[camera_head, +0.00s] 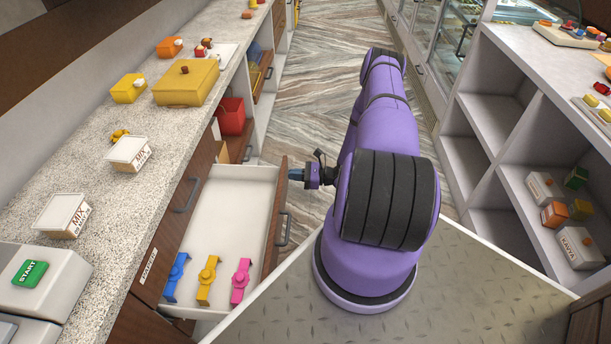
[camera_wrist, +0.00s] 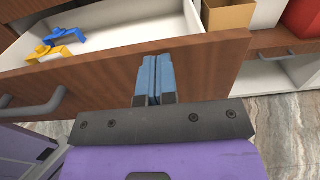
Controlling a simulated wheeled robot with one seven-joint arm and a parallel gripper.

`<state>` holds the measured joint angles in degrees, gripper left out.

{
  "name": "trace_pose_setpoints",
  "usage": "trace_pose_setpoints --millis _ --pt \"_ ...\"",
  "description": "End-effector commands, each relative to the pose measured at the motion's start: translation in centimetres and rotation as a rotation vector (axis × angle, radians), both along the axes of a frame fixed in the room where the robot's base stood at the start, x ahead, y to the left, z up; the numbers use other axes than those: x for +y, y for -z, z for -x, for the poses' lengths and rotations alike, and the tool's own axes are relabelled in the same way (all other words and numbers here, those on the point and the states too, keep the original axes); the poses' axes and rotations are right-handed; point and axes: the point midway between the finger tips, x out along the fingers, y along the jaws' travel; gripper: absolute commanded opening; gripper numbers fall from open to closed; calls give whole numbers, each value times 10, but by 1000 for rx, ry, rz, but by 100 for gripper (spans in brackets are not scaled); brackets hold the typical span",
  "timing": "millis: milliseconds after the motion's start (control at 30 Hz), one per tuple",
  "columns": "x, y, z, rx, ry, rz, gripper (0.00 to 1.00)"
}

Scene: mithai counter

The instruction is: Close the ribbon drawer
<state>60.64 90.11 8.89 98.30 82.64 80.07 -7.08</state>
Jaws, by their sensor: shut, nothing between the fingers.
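The ribbon drawer (camera_head: 228,212) stands pulled out from the left counter in the head view, with a white inside and a brown wooden front. Blue, yellow and pink ribbons (camera_head: 208,281) lie in its near end. The drawer's grey handle (camera_head: 284,228) is on the front's outer face; it also shows at the left in the wrist view (camera_wrist: 35,108). My gripper (camera_head: 297,174) is shut and empty at the far end of the drawer front. In the wrist view its blue fingertips (camera_wrist: 155,78) overlap the wooden front (camera_wrist: 205,68), right of the handle; I cannot tell whether they touch it.
Beyond the drawer, a red bin (camera_head: 231,116) sits in an open shelf bay. The counter top (camera_head: 120,185) holds tubs, boxes and a green START button (camera_head: 30,273). Open shelves (camera_head: 497,120) line the right side. The marbled floor aisle (camera_head: 315,75) between is clear.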

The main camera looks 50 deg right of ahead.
Motion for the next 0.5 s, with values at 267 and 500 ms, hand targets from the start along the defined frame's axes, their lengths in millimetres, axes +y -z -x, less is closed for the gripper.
trace_pose_setpoints --millis 267,500 --pt "6 0 -8 1 1 1 0" --pt "6 0 -8 0 1 1 0"
